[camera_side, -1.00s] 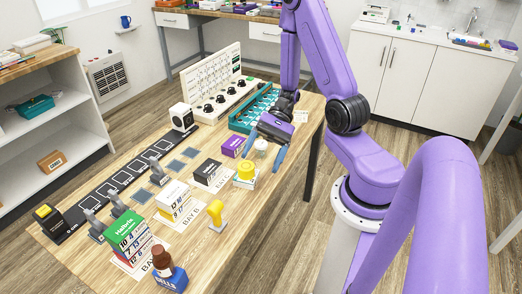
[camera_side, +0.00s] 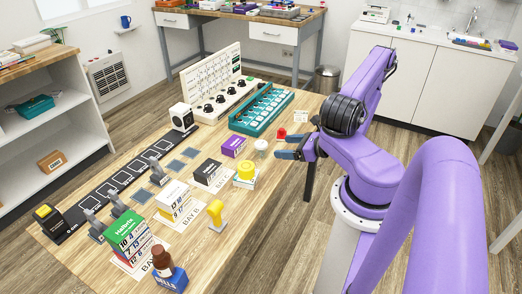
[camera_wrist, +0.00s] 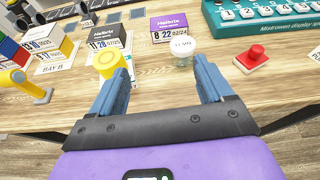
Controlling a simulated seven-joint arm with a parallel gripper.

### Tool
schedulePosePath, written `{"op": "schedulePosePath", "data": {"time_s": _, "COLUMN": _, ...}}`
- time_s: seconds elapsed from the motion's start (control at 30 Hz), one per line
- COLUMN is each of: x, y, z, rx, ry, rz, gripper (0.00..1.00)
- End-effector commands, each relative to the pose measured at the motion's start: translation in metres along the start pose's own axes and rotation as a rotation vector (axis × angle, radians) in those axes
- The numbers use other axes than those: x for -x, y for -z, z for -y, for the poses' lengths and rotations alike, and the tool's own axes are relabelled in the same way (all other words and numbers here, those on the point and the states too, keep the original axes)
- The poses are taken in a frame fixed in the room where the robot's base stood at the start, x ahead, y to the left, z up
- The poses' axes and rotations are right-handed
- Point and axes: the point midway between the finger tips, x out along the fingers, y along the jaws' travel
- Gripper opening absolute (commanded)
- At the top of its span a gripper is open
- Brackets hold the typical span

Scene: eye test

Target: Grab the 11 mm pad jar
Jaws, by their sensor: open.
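The pad jar (camera_side: 261,146) is small, with a white lid, and stands upright on the wooden table. In the wrist view the jar (camera_wrist: 182,47) has small lid print that looks like "11 MM". My gripper (camera_side: 282,147) is open and empty, its blue fingers pointing at the jar from the right in the side view. In the wrist view my gripper (camera_wrist: 160,62) has its fingers apart, with the jar just beyond the tips, nearer the right finger. No contact shows.
A red button on a base (camera_side: 281,134) sits right of the jar in the wrist view. A yellow-topped item (camera_side: 245,172) is near the left finger there. A purple box (camera_side: 234,147) and a teal tray (camera_side: 262,110) stand beyond. A yellow stand (camera_side: 216,215) is farther left.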

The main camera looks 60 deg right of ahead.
Motion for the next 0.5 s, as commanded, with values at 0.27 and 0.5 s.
{"op": "schedulePosePath", "data": {"time_s": 0.27, "x": 0.009, "y": 0.021, "z": 0.011, "rx": -0.11, "ry": 0.155, "rz": -0.041, "gripper": 0.8}}
{"op": "schedulePosePath", "data": {"time_s": 0.5, "x": -0.02, "y": 0.023, "z": 0.015, "rx": -0.104, "ry": 0.151, "rz": -0.043, "gripper": 0.8}}
